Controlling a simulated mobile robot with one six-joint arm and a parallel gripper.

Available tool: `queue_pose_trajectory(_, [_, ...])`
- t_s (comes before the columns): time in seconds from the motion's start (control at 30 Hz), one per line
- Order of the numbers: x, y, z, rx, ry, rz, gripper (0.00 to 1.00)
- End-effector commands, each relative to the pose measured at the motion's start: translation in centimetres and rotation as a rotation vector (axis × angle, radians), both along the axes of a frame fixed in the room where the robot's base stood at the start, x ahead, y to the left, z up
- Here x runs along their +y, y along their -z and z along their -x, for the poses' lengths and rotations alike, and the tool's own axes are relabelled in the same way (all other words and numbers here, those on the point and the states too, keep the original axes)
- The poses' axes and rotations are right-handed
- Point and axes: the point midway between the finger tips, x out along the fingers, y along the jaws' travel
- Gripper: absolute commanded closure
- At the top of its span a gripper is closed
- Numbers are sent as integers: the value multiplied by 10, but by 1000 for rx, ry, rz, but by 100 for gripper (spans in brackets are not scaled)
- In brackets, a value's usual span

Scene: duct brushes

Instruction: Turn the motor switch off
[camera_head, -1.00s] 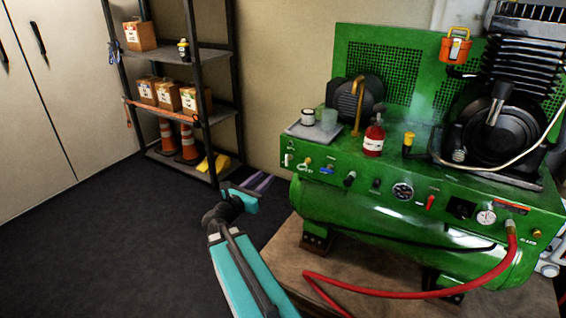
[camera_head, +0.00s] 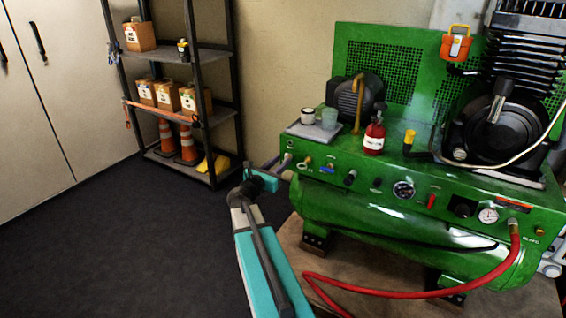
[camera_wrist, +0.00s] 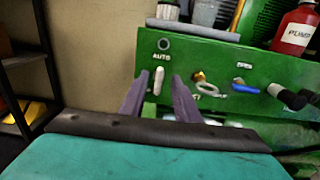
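A green compressor (camera_head: 400,240) stands at the right with a control panel along its front. A white toggle switch (camera_wrist: 159,80) sits at the panel's left end under the label "AUTO". My gripper (camera_wrist: 158,98) is open, with one purple finger to each side of the white toggle in the wrist view; I cannot tell whether either touches it. In the head view my gripper (camera_head: 280,163) is at the panel's left end and hides the toggle. A red switch (camera_head: 431,201) sits farther right on the panel. I cannot read a motor label.
A brass fitting with a ring (camera_wrist: 203,84) and a blue lever (camera_wrist: 246,87) lie just right of the toggle. A red bottle (camera_head: 374,137) and a tray with cups (camera_head: 302,129) stand on top. A red hose (camera_head: 390,293) lies in front. A shelf (camera_head: 190,106) stands left.

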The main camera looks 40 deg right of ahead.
Motion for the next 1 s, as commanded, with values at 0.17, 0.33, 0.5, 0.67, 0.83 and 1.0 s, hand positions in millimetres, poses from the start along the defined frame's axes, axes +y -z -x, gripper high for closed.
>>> queue_pose_trajectory(0.17, [-16,0,-5,-1,1,0,71])
queue_pose_trajectory(0.33, [-21,0,-5,-1,0,0,71])
queue_pose_trajectory(0.5, [-21,0,-6,-1,-1,0,71])
queue_pose_trajectory(0.67, [-21,0,-6,-1,-1,0,80])
queue_pose_trajectory(0.83, [-21,0,-6,-1,-1,0,100])
queue_pose_trajectory(1.0, [-21,0,-6,-3,-1,-1,100])
